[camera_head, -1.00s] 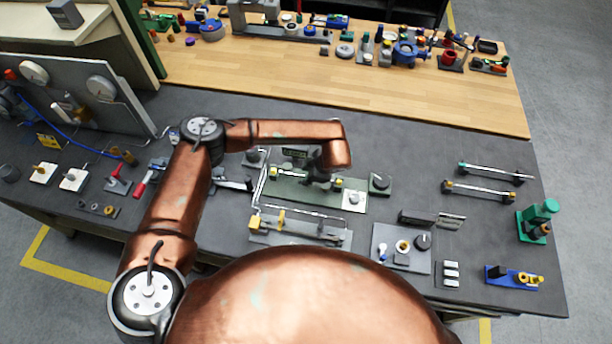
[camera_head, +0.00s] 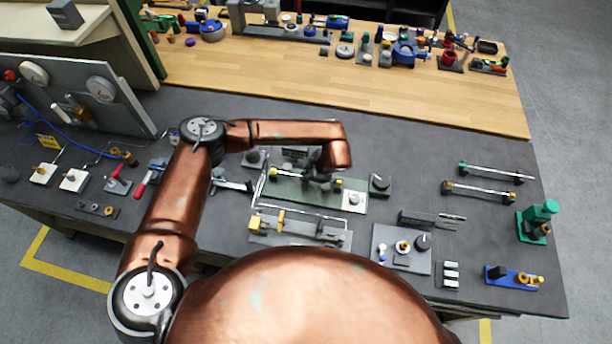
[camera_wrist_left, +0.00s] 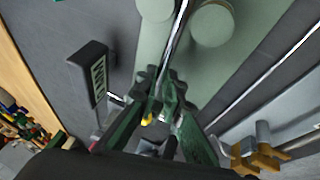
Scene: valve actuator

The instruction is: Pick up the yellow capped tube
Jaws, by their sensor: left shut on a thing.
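The yellow capped tube (camera_head: 279,173) is a thin metal rod with yellow ends on the green fixture plate (camera_head: 297,190) in the middle of the bench. My gripper hides part of the tube. My right gripper is not in view.
A grey fixture (camera_head: 300,238) with a yellow block stands in front of the green plate. A black sign (camera_wrist_left: 93,72) stands close to my fingers. Tubes on stands (camera_head: 490,173) are to the right.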

